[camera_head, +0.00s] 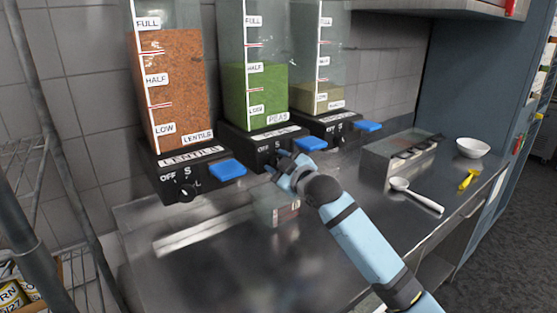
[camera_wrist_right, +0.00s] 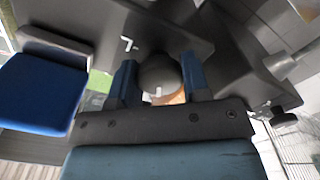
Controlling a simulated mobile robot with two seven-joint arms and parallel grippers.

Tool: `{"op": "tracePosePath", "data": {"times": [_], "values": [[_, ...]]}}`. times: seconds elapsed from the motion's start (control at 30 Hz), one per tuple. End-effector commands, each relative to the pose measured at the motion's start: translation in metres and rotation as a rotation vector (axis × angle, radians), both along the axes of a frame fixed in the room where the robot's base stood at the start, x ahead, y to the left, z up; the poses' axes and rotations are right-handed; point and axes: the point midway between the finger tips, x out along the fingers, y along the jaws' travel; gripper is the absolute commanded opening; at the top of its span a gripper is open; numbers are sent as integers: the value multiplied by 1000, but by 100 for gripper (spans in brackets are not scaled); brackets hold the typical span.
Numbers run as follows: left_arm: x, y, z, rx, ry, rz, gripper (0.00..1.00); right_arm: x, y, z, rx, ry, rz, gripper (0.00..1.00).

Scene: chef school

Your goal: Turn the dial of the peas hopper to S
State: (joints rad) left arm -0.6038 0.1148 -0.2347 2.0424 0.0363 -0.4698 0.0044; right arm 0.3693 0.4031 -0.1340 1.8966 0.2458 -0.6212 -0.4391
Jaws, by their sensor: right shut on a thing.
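The peas hopper (camera_head: 250,95) is the middle one of three, a clear bin about half full of green peas. Its black base (camera_head: 233,142) carries the marks OFF and S (camera_head: 264,149) and a blue tab (camera_head: 311,144). My right gripper (camera_head: 281,163) is at the front of this base. In the right wrist view its two blue fingers (camera_wrist_right: 158,82) are shut around the dark round dial (camera_wrist_right: 158,72). A small white mark shows on the dial's near side, and a white letter, seemingly an upside-down L, is beside it. The gripper hides the dial in the head view. My left gripper is not in view.
The lentils hopper (camera_head: 174,90) stands to the left and a third hopper (camera_head: 317,75) to the right, each with its own base and blue tab. A steel counter (camera_head: 235,250) lies below. A spoon (camera_head: 415,194), yellow tool (camera_head: 469,179) and white bowl (camera_head: 472,147) lie at right.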

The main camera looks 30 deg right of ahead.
Motion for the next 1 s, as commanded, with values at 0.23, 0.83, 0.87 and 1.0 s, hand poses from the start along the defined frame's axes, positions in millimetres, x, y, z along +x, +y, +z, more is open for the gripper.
{"op": "tracePosePath", "data": {"times": [0.23,0.83,0.87,1.0], "values": [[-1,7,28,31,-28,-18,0,0,1,5,208,33,0,20],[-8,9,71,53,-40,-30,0,0,0,4,730,103,-1,20],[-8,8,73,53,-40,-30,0,0,0,4,749,105,-1,20],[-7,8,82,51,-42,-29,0,0,0,3,823,116,-1,20]]}}
